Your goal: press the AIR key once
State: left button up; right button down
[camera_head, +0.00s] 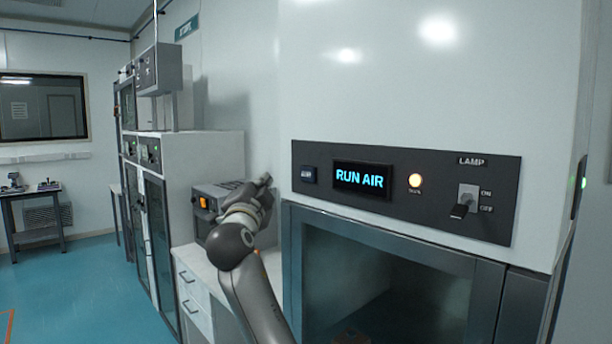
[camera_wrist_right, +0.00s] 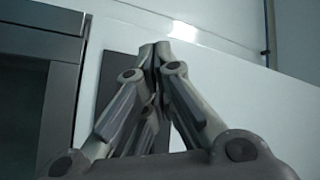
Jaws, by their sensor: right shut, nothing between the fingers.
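The AIR key is probably the small dark blue key (camera_head: 309,174) at the left end of the dark control panel (camera_head: 440,218) on the white cabinet; its lettering is too small to read. The display (camera_head: 362,178) beside it reads "RUN AIR". My right gripper (camera_head: 266,181) is shut and empty. It appears just left of the panel and apart from the key in the picture; its depth gap is hard to judge. In the wrist view its closed fingertips (camera_wrist_right: 155,50) are in front of the panel's dark end (camera_wrist_right: 118,75), and the key cannot be made out. My left gripper is not in view.
A grey device with an orange switch (camera_head: 206,203) stands on a white counter behind my right arm.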

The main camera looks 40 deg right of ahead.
aim_at(307, 174)
jog(key=d+p, duration=0.2)
jog(key=d, duration=0.6)
jog(key=shift+w+d, duration=0.35)
jog(key=shift+d, duration=0.1)
dwell(1.1)
jog(key=shift+d, duration=0.35)
